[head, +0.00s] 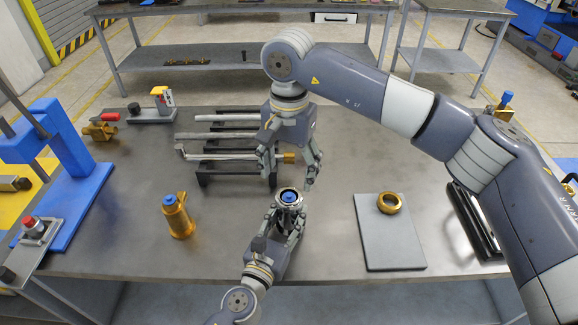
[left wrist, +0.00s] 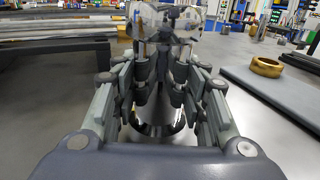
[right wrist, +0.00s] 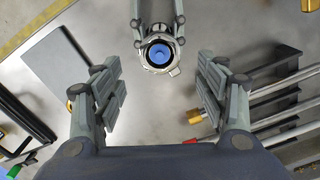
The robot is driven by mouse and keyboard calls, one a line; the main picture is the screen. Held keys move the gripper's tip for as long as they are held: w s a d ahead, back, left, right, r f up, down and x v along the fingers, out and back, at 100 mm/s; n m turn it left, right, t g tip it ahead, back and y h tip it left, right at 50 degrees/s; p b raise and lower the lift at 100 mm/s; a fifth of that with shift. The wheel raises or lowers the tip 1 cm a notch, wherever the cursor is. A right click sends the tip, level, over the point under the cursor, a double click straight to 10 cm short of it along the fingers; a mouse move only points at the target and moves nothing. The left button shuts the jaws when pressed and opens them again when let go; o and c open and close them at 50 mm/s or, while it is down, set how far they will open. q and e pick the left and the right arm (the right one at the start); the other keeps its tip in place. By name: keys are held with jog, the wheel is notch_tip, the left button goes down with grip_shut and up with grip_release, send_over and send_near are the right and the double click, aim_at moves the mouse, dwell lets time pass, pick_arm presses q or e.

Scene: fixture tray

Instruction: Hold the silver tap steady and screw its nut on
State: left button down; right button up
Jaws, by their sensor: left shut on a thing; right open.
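The silver tap (head: 289,196), with a blue centre on top, stands upright near the front middle of the table. My left gripper (head: 285,216) is shut around its body from the front, and its fingers hide part of the tap. The right wrist view shows the tap's open top from above (right wrist: 160,54). A brass ring nut (head: 389,203) lies flat on the grey pad (head: 388,240) to the right; it also shows in the left wrist view (left wrist: 266,67). My right gripper (head: 291,180) is open and empty, pointing down just behind and above the tap.
A brass fitting (head: 178,218) with a blue top stands to the left. A black rack (head: 232,167) of metal bars lies behind the tap. A blue press (head: 62,150) and a red-handled brass valve (head: 99,129) are at the left. The table between tap and pad is clear.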

aim_at(289, 198)
notch_tip(289, 198, down, 8)
jog(key=shift+r, duration=0.1)
dwell(0.4)
jog(key=c, duration=1.2)
jog(key=shift+o, duration=0.2)
jog(key=shift+m, duration=0.3)
